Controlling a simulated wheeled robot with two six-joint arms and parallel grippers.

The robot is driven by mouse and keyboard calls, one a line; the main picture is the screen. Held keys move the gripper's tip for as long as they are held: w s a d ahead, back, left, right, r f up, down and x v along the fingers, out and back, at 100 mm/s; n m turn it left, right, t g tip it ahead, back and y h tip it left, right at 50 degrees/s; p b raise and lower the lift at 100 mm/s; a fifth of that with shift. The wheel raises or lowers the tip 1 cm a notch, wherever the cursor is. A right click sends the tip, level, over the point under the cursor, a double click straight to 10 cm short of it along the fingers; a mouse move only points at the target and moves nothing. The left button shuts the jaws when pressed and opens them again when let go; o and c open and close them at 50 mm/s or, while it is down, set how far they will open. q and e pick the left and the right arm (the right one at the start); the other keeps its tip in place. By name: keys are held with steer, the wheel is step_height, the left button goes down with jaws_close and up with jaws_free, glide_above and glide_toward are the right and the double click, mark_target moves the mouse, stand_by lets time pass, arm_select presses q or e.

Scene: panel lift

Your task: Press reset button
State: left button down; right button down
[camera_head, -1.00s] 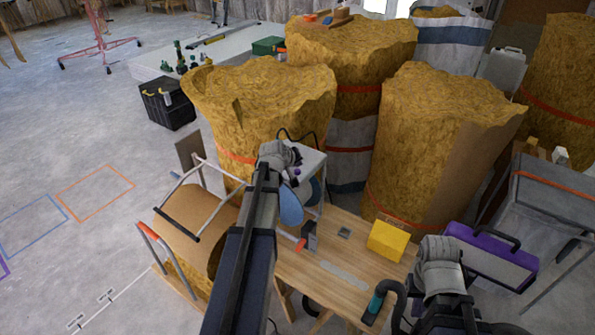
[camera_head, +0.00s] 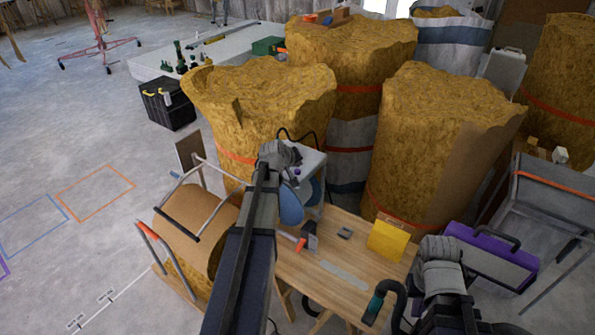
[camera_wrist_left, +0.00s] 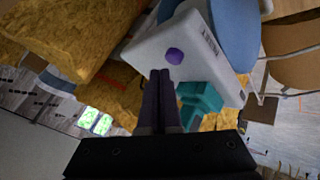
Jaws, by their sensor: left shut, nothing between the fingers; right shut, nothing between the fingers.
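In the head view the same white device (camera_head: 312,162) stands behind the workbench, partly hidden by my left arm. My left gripper (camera_wrist_left: 160,74) is shut and empty. In the wrist view its tips show just below the button, over the device's edge; whether they touch it I cannot tell. In the head view my left gripper (camera_head: 288,158) is over the device. My right gripper (camera_head: 440,252) is at the lower right, shut, its fingers largely hidden.
Blue rounded pads (camera_head: 290,206) are beside the device. A wooden workbench (camera_head: 315,275) holds a yellow box (camera_head: 387,240) and small tools. Tall straw-coloured bales (camera_head: 262,105) stand close behind. A purple case (camera_head: 490,255) is at the right. Open floor (camera_head: 80,150) lies at the left.

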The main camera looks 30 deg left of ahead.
arm_select(q)
steer(key=shift+f, duration=0.15)
steer(key=shift+f+b, duration=0.25)
steer(key=shift+b, duration=0.15)
steer(key=shift+f+b, duration=0.5)
steer(key=shift+f, duration=0.05)
stand_by(0.5)
steer(key=shift+r, duration=0.15)
steer(key=shift+r+p, duration=0.8)
steer(key=shift+p, duration=0.15)
steer(key=shift+r, duration=0.15)
step_height(320, 180, up, 5)
steer(key=p, duration=0.5)
